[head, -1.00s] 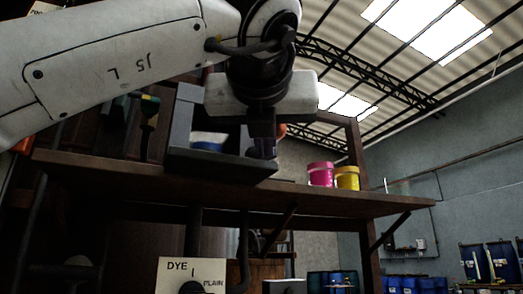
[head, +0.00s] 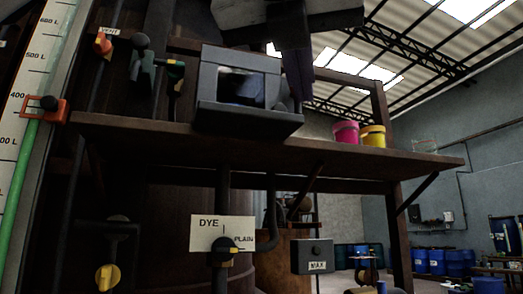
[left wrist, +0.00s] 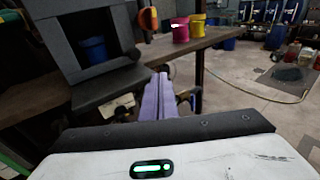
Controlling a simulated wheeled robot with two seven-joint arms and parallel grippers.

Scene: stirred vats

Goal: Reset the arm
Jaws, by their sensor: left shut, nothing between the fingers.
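My left gripper (head: 298,85) hangs down from the top of the head view, just right of the open-fronted grey box (head: 207,88). In the left wrist view its purple fingers (left wrist: 160,95) are together with nothing between them. The box also shows in the left wrist view (left wrist: 60,50), with a blue cup (left wrist: 95,49) inside. The fingers are in front of the shelf, apart from the box as far as I can tell. My right gripper is in neither view.
The wooden shelf (head: 330,153) carries a pink bucket (head: 345,133) and a yellow bucket (head: 373,136) to the right. Below it are the DYE/PLAIN valve sign (head: 222,232) and the MAX box (head: 312,257). A level gauge (head: 28,100) stands at far left. Blue barrels (head: 440,262) are at the back right.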

